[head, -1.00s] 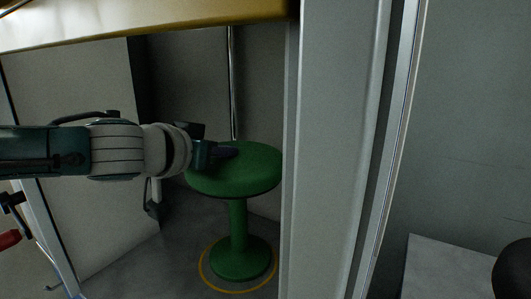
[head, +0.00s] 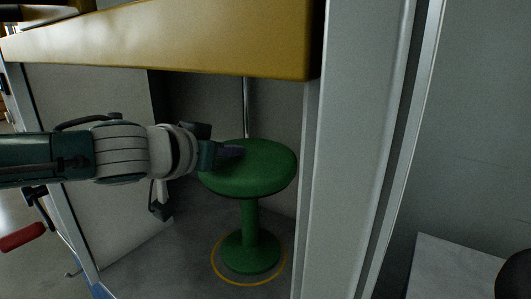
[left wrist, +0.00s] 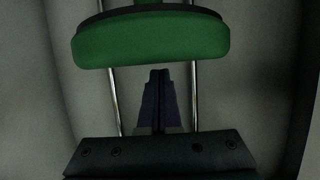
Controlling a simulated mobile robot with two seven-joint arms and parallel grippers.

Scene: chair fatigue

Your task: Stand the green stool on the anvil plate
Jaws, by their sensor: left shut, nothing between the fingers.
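The green stool (head: 248,172) stands upright on its round base inside a grey-walled bay, within a yellow ring (head: 216,262) on the floor. The stool's seat edge also shows at the top of the left wrist view (left wrist: 150,42). My left gripper (head: 234,152) is shut and empty, its fingertips overlapping the left part of the seat in the head view. In the left wrist view the closed fingers (left wrist: 159,95) point toward the seat, with a gap showing below its edge. My right gripper is not in view. I cannot tell which surface is the anvil plate.
A yellow beam (head: 170,45) crosses above the bay. A light grey post (head: 345,150) stands just right of the stool. A thin metal rod (head: 246,108) rises behind the seat. A red handle (head: 22,237) is at the lower left, and a grey slab (head: 450,270) lies at the lower right.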

